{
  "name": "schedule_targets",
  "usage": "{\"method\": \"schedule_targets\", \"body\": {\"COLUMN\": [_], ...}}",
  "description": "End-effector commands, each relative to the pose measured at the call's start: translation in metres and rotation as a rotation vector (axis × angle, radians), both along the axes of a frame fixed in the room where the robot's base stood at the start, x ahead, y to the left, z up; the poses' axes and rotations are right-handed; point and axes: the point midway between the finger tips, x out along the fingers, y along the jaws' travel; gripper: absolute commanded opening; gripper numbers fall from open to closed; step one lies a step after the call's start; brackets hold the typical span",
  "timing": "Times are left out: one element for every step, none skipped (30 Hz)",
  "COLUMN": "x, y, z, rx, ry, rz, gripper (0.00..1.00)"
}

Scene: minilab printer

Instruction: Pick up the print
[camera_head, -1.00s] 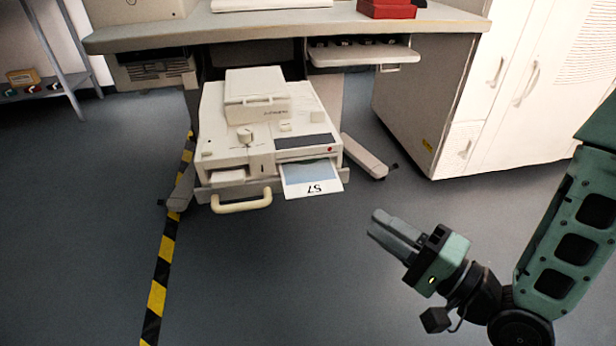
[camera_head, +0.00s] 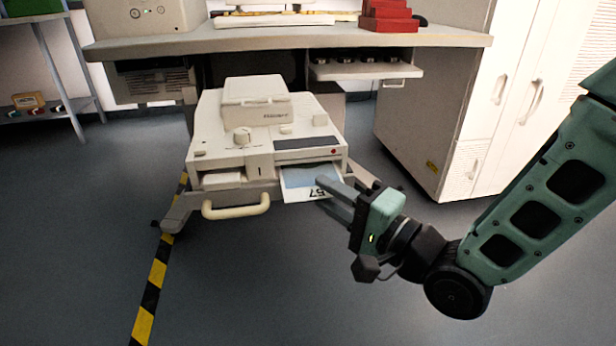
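The print (camera_head: 302,184) is a white-bordered sheet with a blue area and the digits "57". It sticks out of the front slot of the beige printer (camera_head: 263,140). My gripper (camera_head: 323,192) is at the right side of the print. Its two grey fingers point left and are spread, with a gap between them. The upper finger overlaps the print's right edge and part of the digits in this view. I cannot tell whether the print lies between the fingers or whether they touch it.
A cream handle (camera_head: 236,207) projects from the printer's front, left of the print. A desk (camera_head: 290,40) stands over the printer's back. A white cabinet (camera_head: 426,130) stands to the right. The floor in front is clear, with yellow-black tape (camera_head: 150,300) at left.

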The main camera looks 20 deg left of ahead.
Motion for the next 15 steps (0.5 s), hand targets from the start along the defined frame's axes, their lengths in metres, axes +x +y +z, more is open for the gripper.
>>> {"method": "schedule_targets", "body": {"x": [0.003, 0.004, 0.006, 0.007, 0.008, 0.009, 0.010, 0.010, 0.010, 0.011, 0.011, 0.011, 0.011, 0.010, 0.010], "y": [0.008, 0.012, 0.016, 0.018, 0.021, 0.023, 0.024, 0.025, 0.025, 0.025, 0.025, 0.024, 0.024, 0.024, 0.024], "z": [-0.005, -0.004, -0.002, -0.002, -0.001, -0.001, 0.000, 0.000, 0.001, 0.001, 0.001, 0.001, 0.001, 0.001, 0.001], "rx": [0.003, 0.002, 0.003, 0.002, 0.001, 0.001, 0.001, 0.001, 0.000, 0.000, 0.000, 0.000, 0.000, 0.000, 0.000], "ry": [-0.003, -0.003, -0.003, -0.003, -0.003, -0.002, 0.000, 0.000, 0.001, 0.001, 0.001, 0.001, 0.001, 0.001, 0.001], "rz": [0.001, 0.002, 0.002, 0.001, 0.001, 0.000, 0.000, 0.000, 0.000, -0.001, -0.001, -0.001, -0.001, -0.001, -0.001], "gripper": [0.28, 0.28, 0.28, 0.28, 0.28, 0.28, 0.28, 0.28, 0.28, 0.28, 0.28, 0.28, 0.28, 0.28, 0.17]}}
